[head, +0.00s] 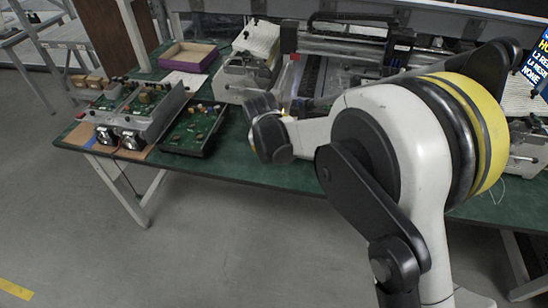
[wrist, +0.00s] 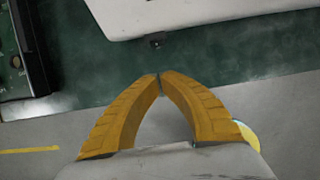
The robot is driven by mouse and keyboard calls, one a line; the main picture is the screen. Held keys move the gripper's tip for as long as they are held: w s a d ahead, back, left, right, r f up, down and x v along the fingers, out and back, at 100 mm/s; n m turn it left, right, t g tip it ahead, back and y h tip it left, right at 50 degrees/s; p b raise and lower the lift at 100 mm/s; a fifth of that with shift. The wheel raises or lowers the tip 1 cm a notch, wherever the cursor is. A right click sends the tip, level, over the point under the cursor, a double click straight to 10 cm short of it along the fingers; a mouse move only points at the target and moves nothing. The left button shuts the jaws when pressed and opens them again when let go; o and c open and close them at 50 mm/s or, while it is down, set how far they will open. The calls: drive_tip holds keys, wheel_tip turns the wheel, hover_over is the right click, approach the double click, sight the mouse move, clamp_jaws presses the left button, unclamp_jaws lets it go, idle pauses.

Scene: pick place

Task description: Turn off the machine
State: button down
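The machine (head: 345,48) stands along the back of the green table, with rails, a dark carriage and a pale body. I cannot tell whether this fitting is a switch. My gripper (wrist: 160,86) has its yellow fingers brought together at the tips, with nothing between them. The tips appear just short of the panel edge. In the head view my arm hides part of the machine and the fingers are not clear.
A dark tray with a circuit board (head: 196,128) and an open metal unit (head: 140,112) lie on the left of the green table (head: 235,165). A purple-edged box (head: 188,55) stands behind them. A screen (head: 538,66) is at the right edge. The front floor is clear.

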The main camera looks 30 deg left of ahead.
wheel_tip(320, 180, up, 6)
drive_tip(key=p, duration=0.1)
drive_tip(key=shift+s+a+p, duration=0.15)
drive_tip(key=shift+p, duration=0.25)
drive_tip(key=shift+r+p, duration=0.1)
drive_tip(key=shift+p, duration=0.2)
drive_tip(key=g+p, duration=0.1)
drive_tip(key=d+f+g+p, duration=0.1)
drive_tip(key=g, duration=0.1)
drive_tip(key=shift+s+h, duration=0.3)
drive_tip(key=shift+s, duration=0.1)
